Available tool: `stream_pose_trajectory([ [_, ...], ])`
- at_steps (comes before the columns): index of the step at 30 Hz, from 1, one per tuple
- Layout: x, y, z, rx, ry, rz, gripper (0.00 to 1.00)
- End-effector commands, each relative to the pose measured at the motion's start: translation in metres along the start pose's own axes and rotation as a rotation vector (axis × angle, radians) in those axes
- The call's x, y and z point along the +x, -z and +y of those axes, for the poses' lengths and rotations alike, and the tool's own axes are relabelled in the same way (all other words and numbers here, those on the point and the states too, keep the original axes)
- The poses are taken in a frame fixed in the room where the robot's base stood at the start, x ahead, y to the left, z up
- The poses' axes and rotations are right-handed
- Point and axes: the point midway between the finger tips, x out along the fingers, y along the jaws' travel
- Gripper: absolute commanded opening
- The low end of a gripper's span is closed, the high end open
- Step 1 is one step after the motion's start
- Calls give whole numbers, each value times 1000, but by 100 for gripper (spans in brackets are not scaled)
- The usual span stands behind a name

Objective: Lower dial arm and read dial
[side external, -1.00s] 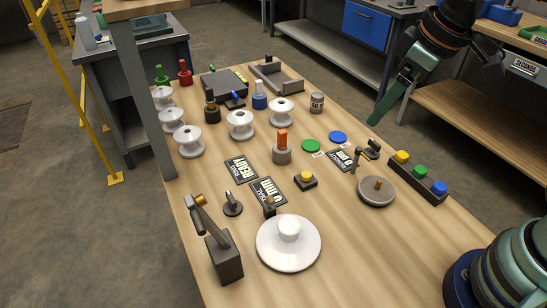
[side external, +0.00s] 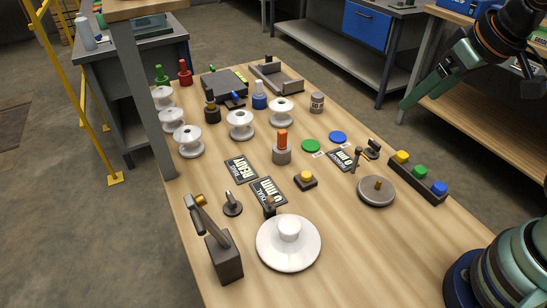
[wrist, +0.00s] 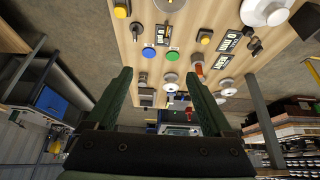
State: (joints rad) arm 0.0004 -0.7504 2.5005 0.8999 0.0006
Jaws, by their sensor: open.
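A dark block (side external: 225,258) stands at the near left of the table in the side view. A tilted arm (side external: 208,222) with a brass-coloured end (side external: 197,201) rises from it; this looks like the dial arm, and it is raised. A white disc (side external: 288,248) with a white hub lies beside the block. A black dial sign (side external: 268,191) lies flat behind the disc, its reading upside down in this view. My gripper (wrist: 157,74) has two green fingers spread apart with nothing between them. In the side view it hangs high at the upper right, far from the block.
White insulators (side external: 240,124) and coloured-handled tools stand along the table's left and back. A button strip (side external: 417,178) and a round grey base (side external: 376,191) are on the right. A grey post (side external: 142,95) rises at the left edge.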

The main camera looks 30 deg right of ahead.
Motion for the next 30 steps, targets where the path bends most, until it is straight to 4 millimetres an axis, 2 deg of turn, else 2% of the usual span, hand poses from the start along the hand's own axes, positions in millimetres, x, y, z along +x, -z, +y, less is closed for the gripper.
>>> stream_pose_trajectory([
  [7, 0, 0, 0, -1, 0, 0, 86],
  [10, -1, 2, -2, -1, 3, -2, 47],
  [11, -2, 4, -4, -2, 6, -4, 44],
  [14, -8, 17, -16, -1, 24, -27, 44],
  [17, -18, 39, -38, 2, 50, -67, 44],
  [24, -40, 89, -116, 13, 97, -196, 44],
  [30, -53, 111, -192, 16, 101, -299, 44],
])
